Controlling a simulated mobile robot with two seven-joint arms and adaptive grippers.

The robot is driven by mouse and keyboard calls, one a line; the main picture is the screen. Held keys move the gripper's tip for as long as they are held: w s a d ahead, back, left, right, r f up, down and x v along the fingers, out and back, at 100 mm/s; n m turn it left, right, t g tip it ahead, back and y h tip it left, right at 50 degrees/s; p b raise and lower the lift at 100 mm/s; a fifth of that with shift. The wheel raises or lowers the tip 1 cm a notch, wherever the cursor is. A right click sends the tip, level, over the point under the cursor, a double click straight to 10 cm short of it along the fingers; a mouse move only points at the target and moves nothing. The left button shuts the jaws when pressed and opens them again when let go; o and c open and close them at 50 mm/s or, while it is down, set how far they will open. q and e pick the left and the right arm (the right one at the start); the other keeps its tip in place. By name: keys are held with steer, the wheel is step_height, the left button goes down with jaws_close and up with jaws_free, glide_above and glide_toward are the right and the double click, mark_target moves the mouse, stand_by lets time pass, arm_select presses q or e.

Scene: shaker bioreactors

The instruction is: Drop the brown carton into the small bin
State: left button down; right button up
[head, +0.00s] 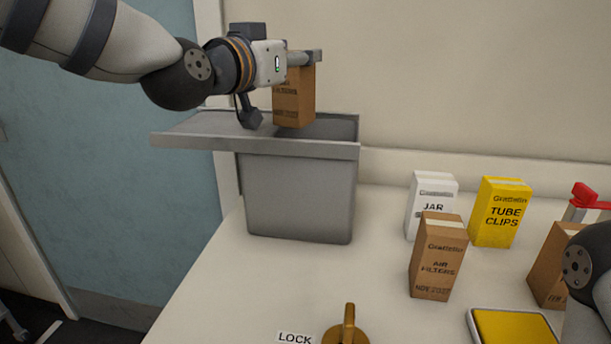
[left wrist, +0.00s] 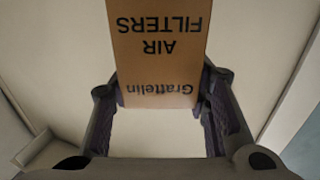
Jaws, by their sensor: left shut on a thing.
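My left gripper (head: 302,58) is shut on a brown carton (head: 293,100). The carton hangs upright over the open top of the small grey bin (head: 300,195), its lower end around rim height in the head view. In the left wrist view the carton (left wrist: 160,65) shows "Grattelin AIR FILTERS" upside down, with the fingers (left wrist: 160,92) on both its sides. How far it reaches below the rim is hard to tell. My right gripper is out of view; only a dark part of that arm shows at the right edge.
A grey flap (head: 190,138) sticks out left from the bin's top. On the white bench stand another brown carton (head: 437,265), a white jar box (head: 430,198), a yellow tube clips box (head: 500,212) and a partly hidden brown carton (head: 546,265). A brass knob (head: 346,328) is in front.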

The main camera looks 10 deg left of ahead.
arm_select(q)
steer(key=c, duration=0.8)
jaws_free()
steer(key=v, duration=1.2)
